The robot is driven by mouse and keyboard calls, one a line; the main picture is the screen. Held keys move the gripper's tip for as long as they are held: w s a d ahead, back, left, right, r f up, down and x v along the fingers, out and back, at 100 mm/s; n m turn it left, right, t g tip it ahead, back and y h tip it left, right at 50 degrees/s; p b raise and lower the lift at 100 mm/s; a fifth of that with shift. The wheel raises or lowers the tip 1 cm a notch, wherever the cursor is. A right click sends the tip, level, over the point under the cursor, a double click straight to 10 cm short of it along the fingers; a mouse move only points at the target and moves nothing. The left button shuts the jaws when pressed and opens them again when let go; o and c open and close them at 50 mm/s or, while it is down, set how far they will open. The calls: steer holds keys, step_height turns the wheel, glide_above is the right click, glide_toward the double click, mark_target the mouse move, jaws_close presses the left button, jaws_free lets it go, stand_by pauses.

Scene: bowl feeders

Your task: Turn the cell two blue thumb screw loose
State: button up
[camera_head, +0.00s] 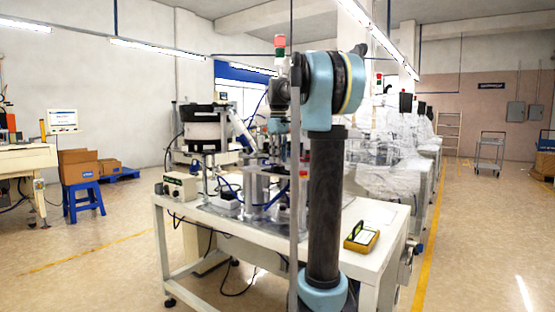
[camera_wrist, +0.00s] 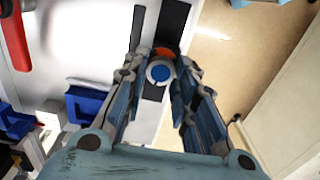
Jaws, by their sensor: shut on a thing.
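In the wrist view, my gripper (camera_wrist: 163,74) has its two fingers on either side of a small round knob, the blue thumb screw (camera_wrist: 159,73). The screw shows a blue centre inside a pale ring, with an orange-red part just beyond it. My gripper is shut on this screw. The fingers hide its sides, and its thread cannot be seen. In the head view, my arm stands in front of the work table (camera_head: 376,226) and blocks part of it; the screw cannot be made out there.
A yellow device (camera_head: 361,237) lies near the table's right corner. In the wrist view, blue blocks (camera_wrist: 88,104) lie left of my fingers and a red part (camera_wrist: 14,38) is at upper left. Open floor (camera_head: 470,240) lies right.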

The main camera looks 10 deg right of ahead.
steer(key=shift+n, duration=0.5)
steer(key=o, duration=1.1)
steer(key=shift+w+d, duration=0.1)
steer(key=shift+c, duration=0.2)
step_height(320, 180, up, 12)
steer(key=s+f+m+t, duration=0.1)
steer(key=s+f+m, duration=0.4)
steer(key=s+f, duration=1.3)
steer(key=s+f+m+t, duration=0.1)
steer(key=s+f+m, duration=0.3)
steer(key=s+f, duration=1.5)
step_height(320, 180, down, 8)
steer(key=shift+f+m, duration=0.2)
steer(key=shift+m, duration=0.2)
